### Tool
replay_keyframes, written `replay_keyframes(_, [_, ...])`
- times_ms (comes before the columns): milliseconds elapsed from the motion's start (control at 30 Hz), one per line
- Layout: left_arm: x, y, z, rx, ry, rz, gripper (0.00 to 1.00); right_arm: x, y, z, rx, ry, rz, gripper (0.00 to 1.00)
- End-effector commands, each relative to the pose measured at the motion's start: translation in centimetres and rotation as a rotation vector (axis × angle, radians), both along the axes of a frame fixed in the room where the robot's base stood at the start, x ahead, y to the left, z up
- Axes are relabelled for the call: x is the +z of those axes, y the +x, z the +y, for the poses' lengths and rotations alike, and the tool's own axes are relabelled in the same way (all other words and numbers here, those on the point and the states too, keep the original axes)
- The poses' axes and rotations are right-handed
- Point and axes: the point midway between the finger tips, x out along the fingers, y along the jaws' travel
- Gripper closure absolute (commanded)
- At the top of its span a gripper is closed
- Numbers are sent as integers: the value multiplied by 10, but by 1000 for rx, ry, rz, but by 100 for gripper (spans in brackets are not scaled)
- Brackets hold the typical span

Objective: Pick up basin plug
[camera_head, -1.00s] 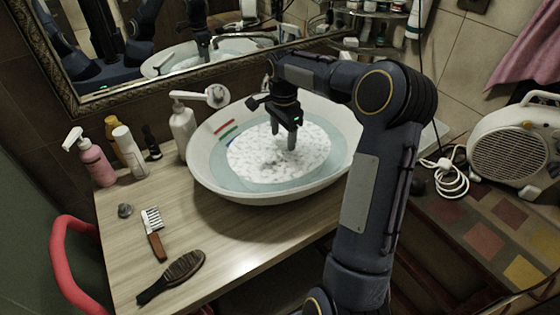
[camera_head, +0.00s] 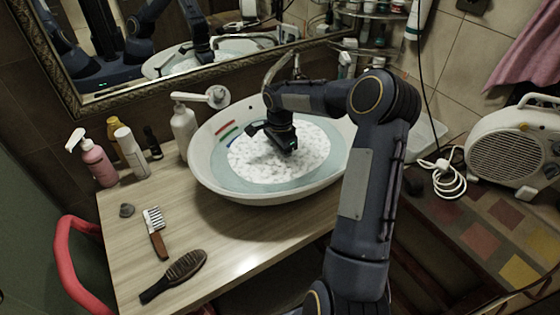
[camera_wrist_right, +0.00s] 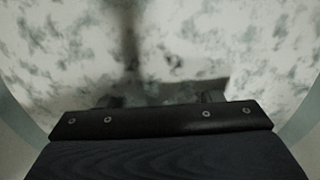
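The white oval basin (camera_head: 208,172) stands on the wooden counter and holds water covered by white foam (camera_head: 305,160). No basin plug can be made out in it; the foam hides the bottom. My right gripper (camera_head: 285,150) points down into the basin, its fingers sunk in the foam and their tips hidden. In the right wrist view, the finger stubs of the right gripper (camera_wrist_right: 160,100) show wide apart at the foam, with nothing visible between them. My left gripper is not in view.
Bottles, including a pink pump bottle (camera_head: 97,163) and a white dispenser (camera_head: 184,128), stand left of the basin. A small grey object (camera_head: 126,210), a comb brush (camera_head: 155,232) and a dark hairbrush (camera_head: 174,276) lie on the counter (camera_head: 215,245). A curved faucet (camera_head: 279,68) stands behind my arm.

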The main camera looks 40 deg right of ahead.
Motion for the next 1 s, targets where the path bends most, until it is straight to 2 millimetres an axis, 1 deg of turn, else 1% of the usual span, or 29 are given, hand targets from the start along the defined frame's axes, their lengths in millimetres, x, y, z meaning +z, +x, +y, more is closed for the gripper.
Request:
replay_keyframes(33, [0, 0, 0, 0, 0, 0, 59, 0, 0, 0, 0, 0, 0, 48])
replay_keyframes(300, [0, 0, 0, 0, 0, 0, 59, 0, 0, 0, 0, 0, 0, 84])
replay_keyframes(333, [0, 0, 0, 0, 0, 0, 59, 0, 0, 0, 0, 0, 0, 85])
replay_keyframes(600, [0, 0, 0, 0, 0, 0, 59, 1, 0, 0, 0, 0, 0, 85])
replay_keyframes(733, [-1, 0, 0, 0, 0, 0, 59, 6, 0, 0, 0, -1, 0, 85])
replay_keyframes(833, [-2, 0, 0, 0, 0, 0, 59, 16, 1, -1, 0, -2, -3, 85])
replay_keyframes(933, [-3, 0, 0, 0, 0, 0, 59, 32, 1, 0, -1, -3, -5, 85])
replay_keyframes(1000, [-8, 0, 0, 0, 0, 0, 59, 43, -9, 4, 1, -4, -4, 85])
